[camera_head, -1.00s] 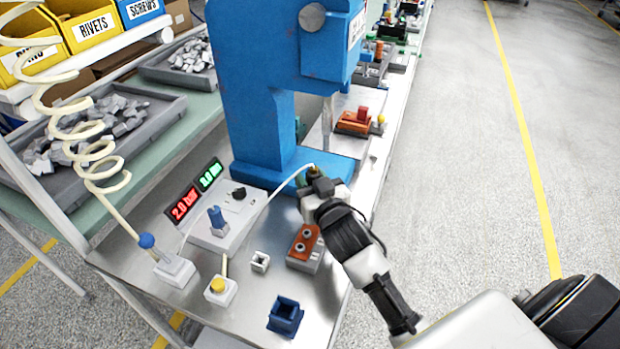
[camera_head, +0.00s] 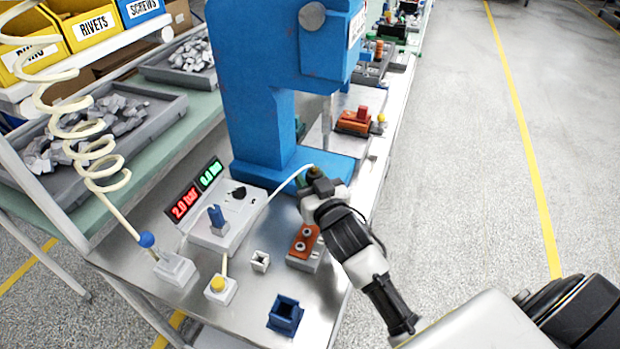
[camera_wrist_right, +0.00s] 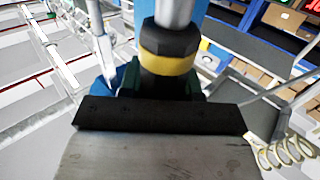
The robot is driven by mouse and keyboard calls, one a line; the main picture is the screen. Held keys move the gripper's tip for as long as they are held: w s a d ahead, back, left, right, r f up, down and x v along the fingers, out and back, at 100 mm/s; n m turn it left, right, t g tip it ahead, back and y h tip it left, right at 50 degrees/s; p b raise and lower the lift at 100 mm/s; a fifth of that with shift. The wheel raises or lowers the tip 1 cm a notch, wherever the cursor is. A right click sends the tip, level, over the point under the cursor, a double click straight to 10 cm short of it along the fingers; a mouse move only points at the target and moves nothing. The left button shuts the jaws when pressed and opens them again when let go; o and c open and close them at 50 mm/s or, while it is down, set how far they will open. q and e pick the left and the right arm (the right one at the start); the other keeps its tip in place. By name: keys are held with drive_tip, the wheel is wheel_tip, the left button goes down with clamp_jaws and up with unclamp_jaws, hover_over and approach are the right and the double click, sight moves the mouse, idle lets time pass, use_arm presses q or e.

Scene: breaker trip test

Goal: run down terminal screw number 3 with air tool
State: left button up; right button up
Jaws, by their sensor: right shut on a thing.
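My right gripper (camera_head: 314,178) is shut on the air tool, above the bench beside the foot of the blue press. In the right wrist view the air tool (camera_wrist_right: 170,60) is a grey cylinder with a black and yellow collar, between the jaws. In the head view my gripper mostly hides the tool, and a pale hose runs to it. The orange and grey terminal block (camera_head: 303,247) lies on the bench just below and left of the gripper, apart from it. Round screw spots show on its top; I cannot read any numbers. My left gripper is not in view.
The blue press (camera_head: 262,120) stands behind. A white control box (camera_head: 240,212) with a blue knob and red and green displays (camera_head: 186,203) stands left. A yellow button box (camera_head: 220,289), a small white socket (camera_head: 260,261) and a blue square holder (camera_head: 285,314) stand near the front.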

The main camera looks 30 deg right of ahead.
drive_tip(key=shift+f+p, duration=0.3)
drive_tip(key=shift+f, duration=0.05)
idle(0.8)
wheel_tip(320, 180, up, 8)
drive_tip(key=p, duration=0.7)
drive_tip(key=shift+f, duration=0.15)
